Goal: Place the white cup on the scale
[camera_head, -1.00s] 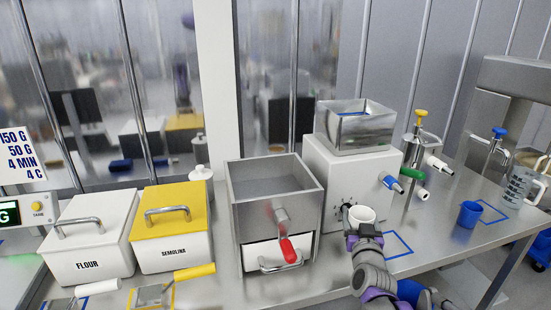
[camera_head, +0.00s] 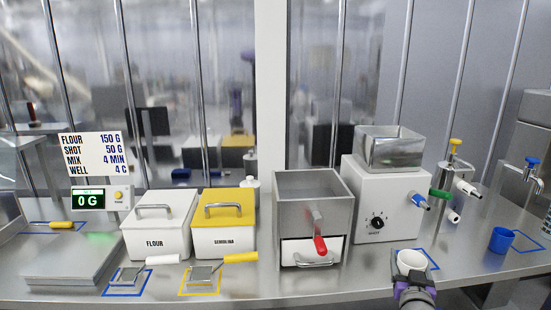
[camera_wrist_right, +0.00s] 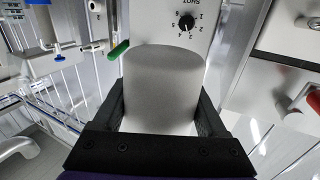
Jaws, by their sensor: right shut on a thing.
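The white cup (camera_head: 413,260) is held in my right gripper (camera_head: 410,268), near the front of the counter and in front of the white machine with the dial. In the right wrist view the cup (camera_wrist_right: 163,88) sits between the two black fingers (camera_wrist_right: 160,115), which are shut on it. In the head view its open rim faces up. The scale (camera_head: 72,258) is a flat metal plate at the left end of the counter, beside a green display (camera_head: 87,200) reading 0 G. A yellow-handled tool lies at the scale's back edge. My left gripper is not in view.
Between cup and scale stand the flour bin (camera_head: 155,238), the semolina bin (camera_head: 224,238) and a metal hopper (camera_head: 312,205) with a red handle. Two scoops lie in blue and yellow outlines at the front. A blue cup (camera_head: 501,240) stands at right.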

